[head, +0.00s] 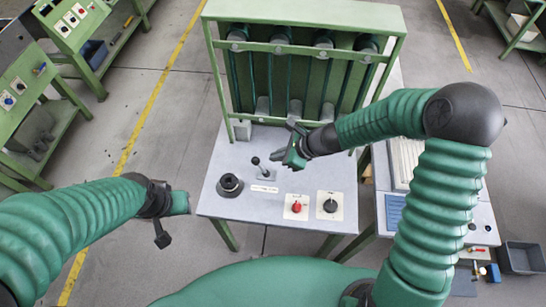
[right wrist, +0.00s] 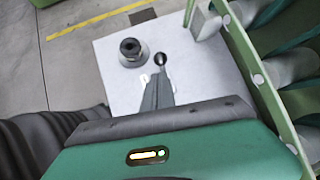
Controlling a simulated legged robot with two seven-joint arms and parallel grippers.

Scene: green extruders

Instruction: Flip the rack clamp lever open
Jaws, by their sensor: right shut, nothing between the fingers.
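A small lever with a black ball knob (head: 256,161) stands on a plate on the grey table, in front of the green rack (head: 303,50). It leans to the left in the head view. My right gripper (head: 285,160) is shut and empty, just right of the lever and above the table. In the right wrist view the knob (right wrist: 160,59) shows just beyond my closed fingertips (right wrist: 159,78), which hide the lever's lower part. I cannot tell whether they touch it. My left gripper (head: 180,204) is at the table's left edge, its fingers unclear.
A black round socket (head: 230,184) is left of the lever, also in the right wrist view (right wrist: 131,50). A red knob (head: 296,207) and a black knob (head: 330,205) sit at the table's front. The rack holds several tubes behind my right gripper.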

